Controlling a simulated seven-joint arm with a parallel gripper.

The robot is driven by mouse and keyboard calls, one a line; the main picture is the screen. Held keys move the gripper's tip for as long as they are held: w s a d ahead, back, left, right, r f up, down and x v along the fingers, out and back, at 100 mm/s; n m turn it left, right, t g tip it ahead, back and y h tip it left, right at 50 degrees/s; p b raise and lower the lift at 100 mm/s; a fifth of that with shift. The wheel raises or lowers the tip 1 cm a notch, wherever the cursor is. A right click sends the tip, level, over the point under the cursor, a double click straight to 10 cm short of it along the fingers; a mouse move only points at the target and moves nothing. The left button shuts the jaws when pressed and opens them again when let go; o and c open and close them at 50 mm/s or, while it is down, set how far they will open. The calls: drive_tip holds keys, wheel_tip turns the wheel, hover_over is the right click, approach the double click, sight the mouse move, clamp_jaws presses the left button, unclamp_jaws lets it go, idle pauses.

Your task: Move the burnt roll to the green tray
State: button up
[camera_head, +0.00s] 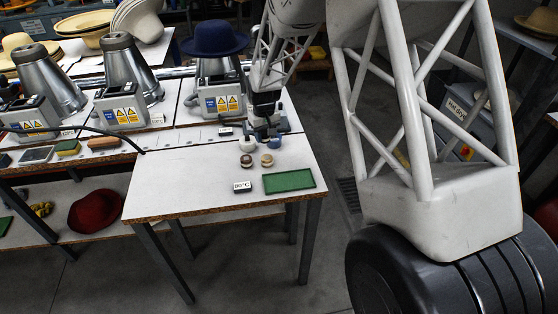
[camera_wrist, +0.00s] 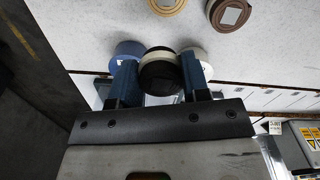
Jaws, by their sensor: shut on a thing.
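The burnt roll (camera_wrist: 160,75), a black roll, sits between the two blue fingers of my gripper (camera_wrist: 160,82) in the wrist view. My gripper is shut on it. In the head view my gripper (camera_head: 262,136) is low over the back right of the near table, and the roll is mostly hidden there. The green tray (camera_head: 289,181) lies flat and empty at the table's front right, nearer the camera than my gripper. I cannot tell whether the roll touches the table.
A blue roll (camera_wrist: 128,49) and a white roll (camera_wrist: 200,54) are close on either side of my fingers. A tan roll (camera_head: 267,160) and a brown roll (camera_head: 246,160) stand between gripper and tray. A small temperature sign (camera_head: 242,186) is left of the tray. The table's left part is clear.

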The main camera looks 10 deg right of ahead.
drive_tip(key=s+d, duration=0.1)
drive_tip(key=s, duration=0.4)
drive_tip(key=s+d, duration=0.1)
drive_tip(key=s, duration=0.4)
drive_tip(key=s+d, duration=0.1)
drive_tip(key=s, duration=0.3)
drive_tip(key=shift+s+d+r, duration=0.25)
drive_tip(key=shift+s+d, duration=0.05)
drive_tip(key=shift+s, duration=0.1)
drive_tip(key=s+d, duration=0.1)
drive_tip(key=s, duration=0.7)
drive_tip(key=s+d+f+n, duration=0.1)
drive_tip(key=s, duration=0.7)
drive_tip(key=shift+d+f, duration=0.3)
drive_tip(key=shift+d, duration=0.05)
hover_over(290, 182)
drive_tip(key=shift+w+f, duration=0.1)
drive_tip(key=shift+f, duration=0.6)
drive_tip(key=shift+f, duration=1.75)
drive_tip(key=shift+f, duration=0.2)
drive_tip(key=o, duration=0.9)
